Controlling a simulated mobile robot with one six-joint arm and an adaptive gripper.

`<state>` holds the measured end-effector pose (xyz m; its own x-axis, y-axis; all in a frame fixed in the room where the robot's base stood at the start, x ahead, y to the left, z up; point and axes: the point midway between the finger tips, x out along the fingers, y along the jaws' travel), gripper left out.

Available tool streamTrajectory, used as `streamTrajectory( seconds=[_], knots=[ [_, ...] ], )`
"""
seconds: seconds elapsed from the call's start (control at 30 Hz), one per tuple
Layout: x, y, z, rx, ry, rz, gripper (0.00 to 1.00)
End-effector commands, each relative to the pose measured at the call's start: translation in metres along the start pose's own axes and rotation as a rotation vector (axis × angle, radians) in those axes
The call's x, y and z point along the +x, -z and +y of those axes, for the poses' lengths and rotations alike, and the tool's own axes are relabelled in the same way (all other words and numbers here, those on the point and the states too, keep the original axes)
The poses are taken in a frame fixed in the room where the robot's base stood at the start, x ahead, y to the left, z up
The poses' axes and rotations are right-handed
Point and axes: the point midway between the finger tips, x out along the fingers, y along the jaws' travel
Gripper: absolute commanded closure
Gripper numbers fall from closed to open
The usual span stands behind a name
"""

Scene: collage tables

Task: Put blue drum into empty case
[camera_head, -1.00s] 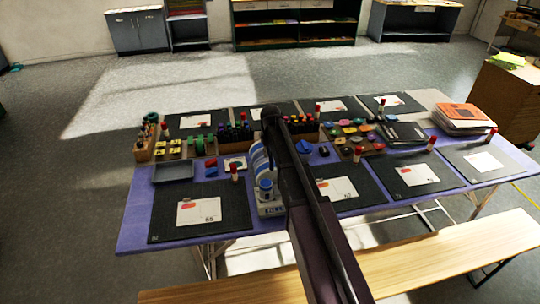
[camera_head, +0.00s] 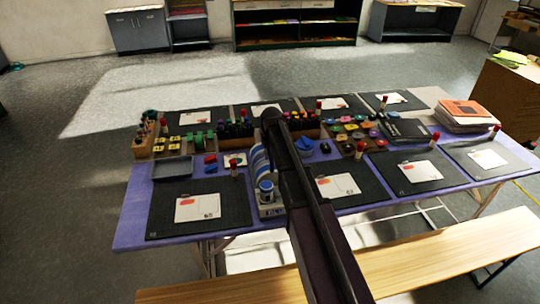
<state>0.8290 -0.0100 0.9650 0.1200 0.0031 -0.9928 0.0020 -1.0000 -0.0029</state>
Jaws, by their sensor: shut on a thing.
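A shallow dark grey tray (camera_head: 173,168) lies on the purple cloth at the left of the table; its inside looks empty. I cannot tell whether it is the case. I cannot make out the blue drum for certain. A small blue thing (camera_head: 304,144) lies just right of my arm, and a small red and blue pair (camera_head: 210,163) lies right of the tray.
Dark mats with white cards, such as the front left mat (camera_head: 165,225), line both sides of the table. Red-capped sticks stand by them. Wooden trays of coloured pieces (camera_head: 355,137) fill the middle. Books (camera_head: 466,113) are stacked at the right end. A wooden bench (camera_head: 440,250) runs along the front.

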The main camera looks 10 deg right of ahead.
Motion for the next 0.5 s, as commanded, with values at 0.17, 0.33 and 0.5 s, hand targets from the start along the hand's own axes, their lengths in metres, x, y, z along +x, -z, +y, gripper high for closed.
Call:
streamTrajectory(
  seconds=[0.17,0.33,0.5],
  knots=[
    [0.0022,-0.0003,0.0000,0.000,0.000,0.000,0.67],
    [0.0020,-0.0003,0.0000,0.000,0.000,0.000,0.42],
    [0.0020,-0.0002,0.0000,0.000,0.000,0.000,0.42]
  ],
)
